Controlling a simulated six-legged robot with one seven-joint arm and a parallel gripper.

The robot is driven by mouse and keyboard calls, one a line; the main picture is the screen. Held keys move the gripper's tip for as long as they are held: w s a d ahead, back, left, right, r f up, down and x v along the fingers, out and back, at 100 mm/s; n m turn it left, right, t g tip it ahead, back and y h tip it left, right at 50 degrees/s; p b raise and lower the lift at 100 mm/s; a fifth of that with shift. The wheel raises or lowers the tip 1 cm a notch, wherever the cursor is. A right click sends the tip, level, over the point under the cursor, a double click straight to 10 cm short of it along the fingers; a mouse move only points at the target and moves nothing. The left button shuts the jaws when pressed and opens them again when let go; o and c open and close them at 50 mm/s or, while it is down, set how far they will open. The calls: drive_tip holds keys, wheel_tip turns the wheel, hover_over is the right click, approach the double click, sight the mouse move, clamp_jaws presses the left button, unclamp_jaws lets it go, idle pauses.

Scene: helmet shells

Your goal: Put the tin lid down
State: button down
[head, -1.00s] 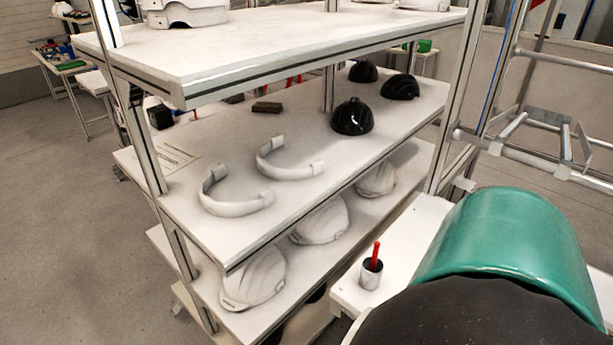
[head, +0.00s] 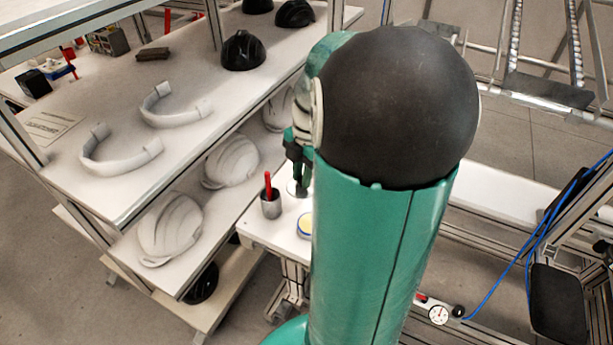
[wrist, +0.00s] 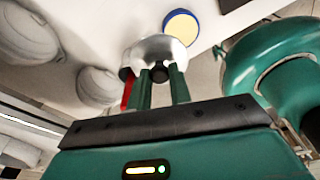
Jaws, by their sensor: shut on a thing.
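My gripper (wrist: 160,88) is shut on the dark knob of the silvery, round tin lid (wrist: 154,50). In the head view the lid (head: 293,188) shows as a pale disc under my gripper (head: 299,181), partly hidden by my arm. It is over or on the white bench top; I cannot tell whether it touches. A round, blue-rimmed tin with a yellow face (wrist: 181,26) lies close beside the lid. The tin (head: 305,226) is partly behind my arm in the head view.
A grey metal cup (head: 270,207) with a red stick stands left of the lid on the white bench (head: 262,232). A shelf rack on the left holds white helmet shells (head: 170,228), white curved bands (head: 122,150) and black shells (head: 243,52).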

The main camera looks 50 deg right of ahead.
drive_tip(key=w+d+f, duration=0.2)
drive_tip(key=d+f, duration=0.1)
drive_tip(key=w+d+f, duration=0.2)
drive_tip(key=w+d, duration=0.1)
drive_tip(key=w+d+f, duration=0.2)
drive_tip(key=d+f, duration=0.1)
drive_tip(key=shift+w+f, duration=0.3)
drive_tip(key=shift+f, duration=0.05)
drive_tip(key=f, duration=0.2)
drive_tip(key=shift+w+d+f, duration=0.2)
drive_tip(key=shift+f, duration=0.65)
drive_tip(key=c, duration=1.3)
unclamp_jaws()
drive_tip(key=shift+f, duration=0.1)
